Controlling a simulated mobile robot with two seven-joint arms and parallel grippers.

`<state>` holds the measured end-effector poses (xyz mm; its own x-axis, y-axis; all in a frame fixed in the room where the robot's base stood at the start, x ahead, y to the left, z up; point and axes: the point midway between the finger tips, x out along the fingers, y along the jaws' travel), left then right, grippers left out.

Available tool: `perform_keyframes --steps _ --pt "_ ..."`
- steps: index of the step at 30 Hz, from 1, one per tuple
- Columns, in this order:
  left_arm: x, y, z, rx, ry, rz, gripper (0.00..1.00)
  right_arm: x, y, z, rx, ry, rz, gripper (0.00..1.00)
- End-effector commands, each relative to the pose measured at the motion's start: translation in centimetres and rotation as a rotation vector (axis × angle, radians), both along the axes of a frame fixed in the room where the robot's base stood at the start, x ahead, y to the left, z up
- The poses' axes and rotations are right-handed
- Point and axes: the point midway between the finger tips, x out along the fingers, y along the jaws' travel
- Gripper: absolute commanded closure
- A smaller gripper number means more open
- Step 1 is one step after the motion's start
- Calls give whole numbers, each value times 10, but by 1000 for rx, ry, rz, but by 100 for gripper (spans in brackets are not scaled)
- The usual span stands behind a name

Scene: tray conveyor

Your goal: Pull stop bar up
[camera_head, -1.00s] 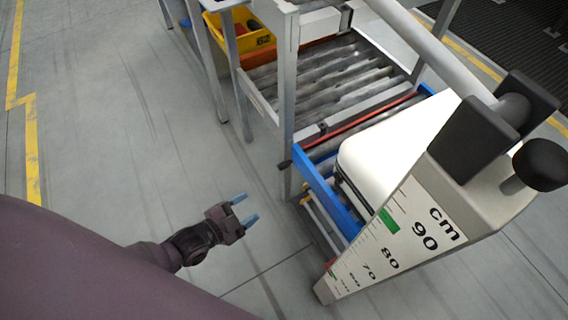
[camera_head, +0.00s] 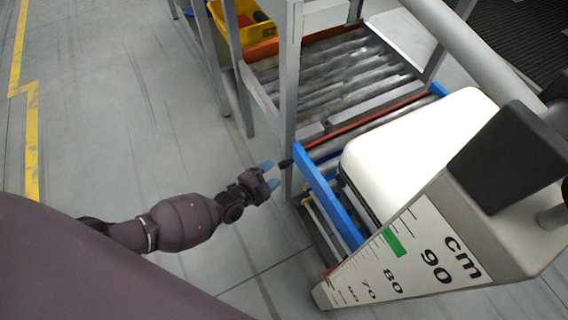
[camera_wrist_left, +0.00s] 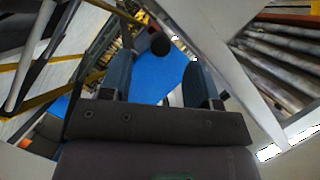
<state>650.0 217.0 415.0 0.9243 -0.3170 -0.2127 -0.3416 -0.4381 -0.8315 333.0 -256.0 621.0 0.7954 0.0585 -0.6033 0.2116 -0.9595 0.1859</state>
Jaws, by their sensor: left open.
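The stop bar (camera_head: 362,122) is a thin red rod lying across the conveyor rollers. A black knob (camera_head: 286,163) sits at its near left end, beside the grey post. My left gripper (camera_head: 270,172) is open, just left of the knob and apart from it in the head view. In the left wrist view the round black knob (camera_wrist_left: 160,43) shows beyond the gap between the two fingers (camera_wrist_left: 158,80). Nothing is between the fingertips. The red rod itself is not clear in the wrist view. My right gripper is not in view.
A grey post (camera_head: 290,80) of the conveyor frame stands right beside the knob. A blue rail (camera_head: 328,196) runs in front of the rollers (camera_head: 325,75). A yellow bin (camera_head: 250,27) stands at the back. Grey floor (camera_head: 110,130) to the left is clear.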

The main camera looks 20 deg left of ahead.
Motion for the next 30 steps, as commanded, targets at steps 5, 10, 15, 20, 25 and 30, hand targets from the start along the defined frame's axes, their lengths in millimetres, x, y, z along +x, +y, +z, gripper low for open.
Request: perform_keyframes --steps 5,10,15,20,25,30 --pt "23 -9 -11 1 5 -1 44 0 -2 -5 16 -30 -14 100" --pt "41 -15 -13 1 4 -1 44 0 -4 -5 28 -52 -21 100" --pt "50 -18 -13 -1 2 -1 44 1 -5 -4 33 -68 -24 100" --pt "52 -18 -12 0 1 -1 44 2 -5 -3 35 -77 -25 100" --pt "52 -18 -12 0 0 0 46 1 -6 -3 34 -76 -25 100" --pt "52 -18 -12 0 0 0 72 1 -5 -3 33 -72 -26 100"
